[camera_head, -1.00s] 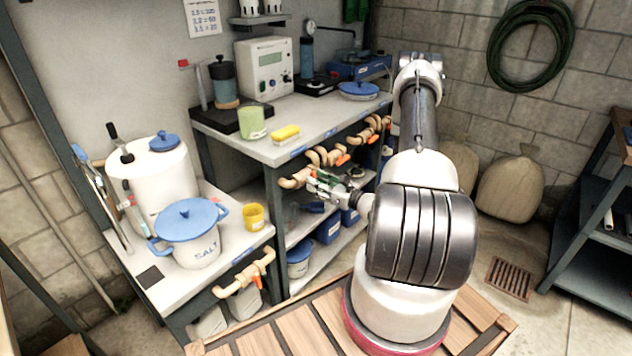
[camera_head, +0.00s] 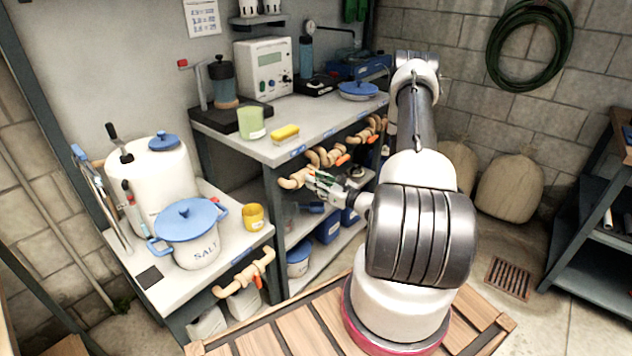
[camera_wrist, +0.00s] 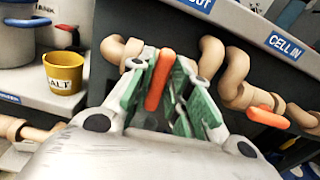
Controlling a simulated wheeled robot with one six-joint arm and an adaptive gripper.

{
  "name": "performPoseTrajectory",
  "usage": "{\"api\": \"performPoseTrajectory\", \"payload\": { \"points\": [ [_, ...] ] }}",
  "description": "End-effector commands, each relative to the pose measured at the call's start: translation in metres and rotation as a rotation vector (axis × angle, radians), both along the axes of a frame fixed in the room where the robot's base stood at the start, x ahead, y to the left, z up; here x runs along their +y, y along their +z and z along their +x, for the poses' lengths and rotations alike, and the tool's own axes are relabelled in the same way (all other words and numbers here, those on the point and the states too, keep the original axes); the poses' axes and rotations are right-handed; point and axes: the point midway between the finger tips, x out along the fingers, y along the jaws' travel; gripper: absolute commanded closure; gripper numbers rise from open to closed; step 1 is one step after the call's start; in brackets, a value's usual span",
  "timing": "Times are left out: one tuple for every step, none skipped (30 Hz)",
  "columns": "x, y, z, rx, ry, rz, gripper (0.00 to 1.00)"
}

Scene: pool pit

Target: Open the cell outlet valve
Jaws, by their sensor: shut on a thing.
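The cell outlet valve is a beige pipe (camera_wrist: 120,50) on the front edge of the bench, with an orange lever handle (camera_wrist: 158,80), below a label ending in "OUT" (camera_wrist: 202,4). My gripper (camera_wrist: 165,85) has green pads and is shut on the orange handle, which shows between its fingers, hanging roughly downward in the wrist view. In the head view my gripper (camera_head: 318,182) is at the left pipe (camera_head: 295,182) on the bench front; there the handle is hidden by the fingers.
The "CELL IN" label (camera_wrist: 284,45) and another orange handle (camera_wrist: 268,117) are close to the right of my gripper. A lower bench at left holds a yellow cup (camera_head: 253,216) and a blue-lidded salt pot (camera_head: 190,235). Blue bins (camera_head: 328,229) stand on the shelf below.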

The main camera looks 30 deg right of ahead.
Motion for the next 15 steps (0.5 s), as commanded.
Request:
{"api": "performPoseTrajectory", "payload": {
  "points": [
    [0.0003, -0.0002, -0.0002, -0.007, 0.0, -0.02, 1.0],
    [0.0006, -0.0002, -0.0002, -0.013, 0.0, -0.036, 1.0],
    [0.0006, -0.0002, -0.0002, -0.022, 0.0, -0.06, 1.0],
    [0.0009, -0.0003, -0.0002, -0.029, 0.0, -0.079, 1.0],
    [0.001, -0.0004, -0.0003, -0.036, 0.0, -0.1, 1.0],
    [0.0013, -0.0004, -0.0004, -0.047, 0.0, -0.13, 1.0],
    [0.0014, -0.0004, -0.0004, -0.056, 0.0, -0.154, 1.0],
    [0.0017, -0.0005, -0.0005, -0.065, 0.0, -0.179, 1.0],
    [0.0019, -0.0005, -0.0006, -0.077, 0.0, -0.213, 1.0],
    [0.0022, -0.0006, -0.0007, -0.087, 0.0, -0.24, 1.0],
    [0.0024, -0.0007, -0.0007, -0.097, 0.0, -0.266, 1.0],
    [0.0026, -0.0009, -0.0008, -0.11, 0.0, -0.302, 1.0],
    [0.0028, -0.0009, -0.0009, -0.119, 0.0, -0.329, 1.0],
    [0.003, -0.001, -0.001, -0.128, 0.0, -0.357, 1.0],
    [0.0033, -0.0012, -0.0011, -0.141, 0.001, -0.392, 1.0]
  ]
}}
